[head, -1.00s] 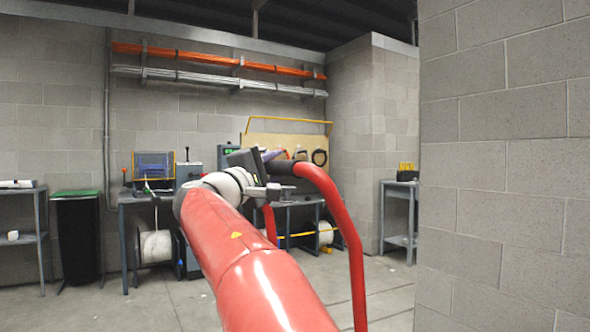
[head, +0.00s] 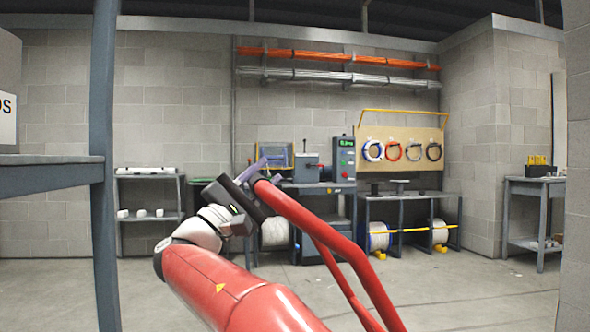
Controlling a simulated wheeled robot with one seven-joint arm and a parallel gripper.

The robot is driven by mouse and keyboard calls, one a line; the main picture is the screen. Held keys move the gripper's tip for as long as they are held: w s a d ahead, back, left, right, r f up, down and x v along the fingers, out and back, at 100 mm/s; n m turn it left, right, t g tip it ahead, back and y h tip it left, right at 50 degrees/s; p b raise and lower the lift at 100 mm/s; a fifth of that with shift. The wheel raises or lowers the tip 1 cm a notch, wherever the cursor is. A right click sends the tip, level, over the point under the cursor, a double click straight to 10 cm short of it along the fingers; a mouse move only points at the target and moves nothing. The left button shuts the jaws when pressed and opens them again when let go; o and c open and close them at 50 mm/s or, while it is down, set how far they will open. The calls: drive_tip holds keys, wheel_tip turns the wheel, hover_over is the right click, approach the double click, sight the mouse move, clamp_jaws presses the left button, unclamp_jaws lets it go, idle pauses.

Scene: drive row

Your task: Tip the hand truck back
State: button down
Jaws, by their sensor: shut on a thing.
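The red tubular frame of the hand truck (head: 320,222) rises from the lower right edge to the middle of the head view. Its tubes slope up and to the left, and its top end is at my gripper (head: 260,178). My gripper is shut on the hand truck's handle at that top end. The dark gripper body hides part of the handle. The hand truck's wheels and toe plate are below the picture, so I cannot tell its footing or load. My red arm reaches in from the bottom.
A blue-grey rack post (head: 104,170) with a shelf stands close at left. A block wall (head: 577,200) edges the right. Workbenches (head: 410,196), cable spools (head: 378,236) and a side table (head: 534,188) stand further back. Open concrete floor (head: 470,285) lies between.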

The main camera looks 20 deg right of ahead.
drive_tip(key=a, duration=0.1)
drive_tip(key=a+f, duration=0.1)
drive_tip(key=shift+w+a+f, duration=0.1)
drive_tip(key=shift+a+f, duration=0.15)
drive_tip(key=shift+a, duration=0.05)
drive_tip(key=shift+w+a+f+n+t+b, duration=0.1)
drive_tip(key=shift+a+f+n+t+b, duration=0.25)
drive_tip(key=shift+a+f, duration=0.25)
drive_tip(key=shift+a, duration=0.15)
drive_tip(key=c, duration=1.1)
unclamp_jaws()
drive_tip(key=shift+a, duration=0.35)
drive_tip(key=shift+c, duration=0.2)
drive_tip(key=shift+o, duration=0.2)
drive_tip(key=shift+d+r, duration=0.15)
drive_tip(key=shift+d, duration=0.1)
drive_tip(key=v, duration=0.8)
